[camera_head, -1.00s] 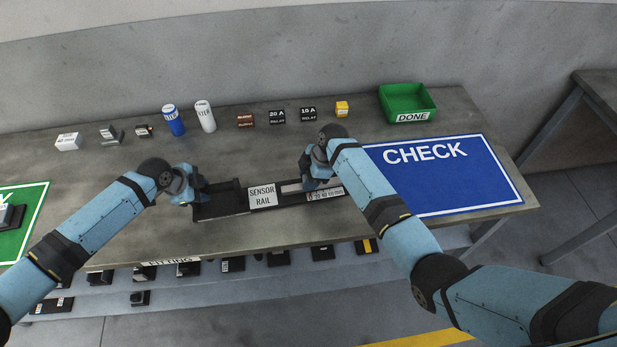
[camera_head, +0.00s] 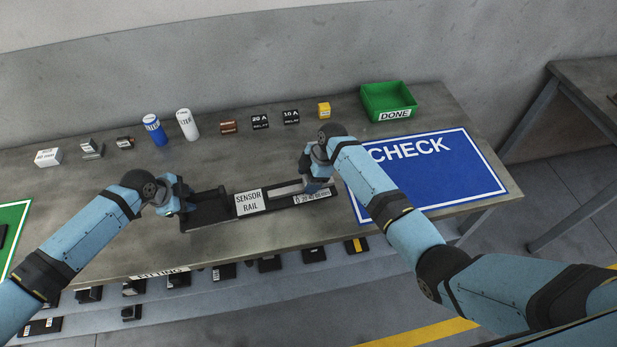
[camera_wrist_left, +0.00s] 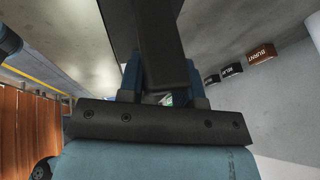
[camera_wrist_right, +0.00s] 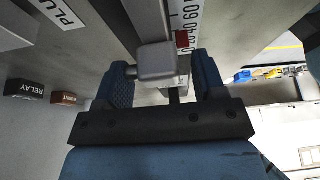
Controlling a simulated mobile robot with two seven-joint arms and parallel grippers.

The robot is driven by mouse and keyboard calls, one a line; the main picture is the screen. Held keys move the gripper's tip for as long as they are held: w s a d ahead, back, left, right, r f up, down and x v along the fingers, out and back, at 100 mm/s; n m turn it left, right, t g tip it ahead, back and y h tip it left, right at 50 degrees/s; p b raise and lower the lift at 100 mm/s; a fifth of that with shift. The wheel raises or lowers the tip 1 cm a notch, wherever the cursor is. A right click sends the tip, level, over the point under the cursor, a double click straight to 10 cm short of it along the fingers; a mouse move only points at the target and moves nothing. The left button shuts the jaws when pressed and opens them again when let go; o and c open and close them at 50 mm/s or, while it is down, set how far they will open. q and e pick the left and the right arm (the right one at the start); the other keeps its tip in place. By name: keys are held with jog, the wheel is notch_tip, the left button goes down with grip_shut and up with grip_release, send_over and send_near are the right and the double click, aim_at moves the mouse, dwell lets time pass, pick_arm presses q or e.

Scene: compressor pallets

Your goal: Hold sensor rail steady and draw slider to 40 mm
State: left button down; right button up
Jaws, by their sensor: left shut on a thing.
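The black sensor rail (camera_head: 218,219) lies on the table and carries a white "SENSOR RAIL" label (camera_head: 249,202). My left gripper (camera_head: 184,198) is shut on its left end; the left wrist view shows the black rail body (camera_wrist_left: 160,45) between the fingers. A scale (camera_head: 313,197) runs along the right part of the rail. My right gripper (camera_head: 317,184) is over that part, open, with its fingers on either side of the light grey slider block (camera_wrist_right: 157,62). A gap shows beside the right finger. A red mark (camera_wrist_right: 182,39) sits beside the scale; its exact reading is unclear.
A green DONE bin (camera_head: 389,103) is at the back right. A blue CHECK mat (camera_head: 440,178) lies right of the rail.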

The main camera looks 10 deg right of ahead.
pick_arm(q)
jog(key=shift+s+f, duration=0.3)
jog(key=shift+f, duration=0.1)
pick_arm(e)
jog(key=v, duration=1.2)
pick_arm(q)
jog(key=c, duration=0.8)
grip_release()
jog(key=shift+a, duration=0.1)
jog(key=shift+o, duration=0.4)
jog(key=shift+w+r, duration=0.1)
jog(key=shift+w, duration=0.1)
jog(key=shift+a+r, duration=0.15)
jog(key=shift+r, duration=0.35)
jog(key=v, duration=1.1)
